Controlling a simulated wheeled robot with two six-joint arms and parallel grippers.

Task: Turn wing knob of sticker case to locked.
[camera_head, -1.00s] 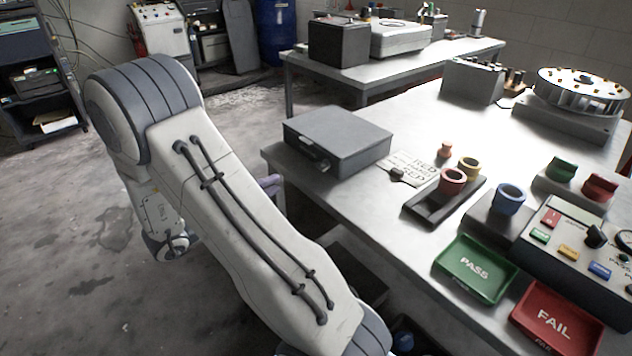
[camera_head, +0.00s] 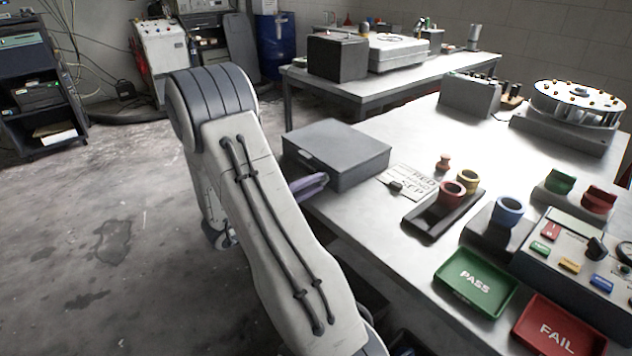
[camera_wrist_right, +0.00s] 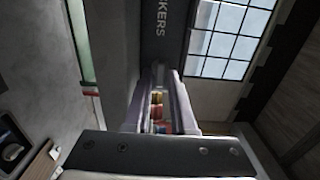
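The sticker case (camera_head: 345,158) is a closed grey box at the left end of the near table in the head view. Its dark face with the letters "KERS" (camera_wrist_right: 162,18) shows in the right wrist view. My right gripper (camera_head: 311,184), with lilac fingers, is at the case's front side, partly behind my arm. In the right wrist view its fingers (camera_wrist_right: 159,85) stand apart and point at the lettered face, with coloured things visible through the gap. A small greyish part shows between the tips. I cannot make out the wing knob or its setting. My left gripper is not in view.
A label card (camera_head: 408,180), a dark tray (camera_head: 431,226) with coloured rings, a green PASS tray (camera_head: 476,281) and a red FAIL tray (camera_head: 560,327) lie right of the case. A second table (camera_head: 380,88) stands behind. The floor at left is free.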

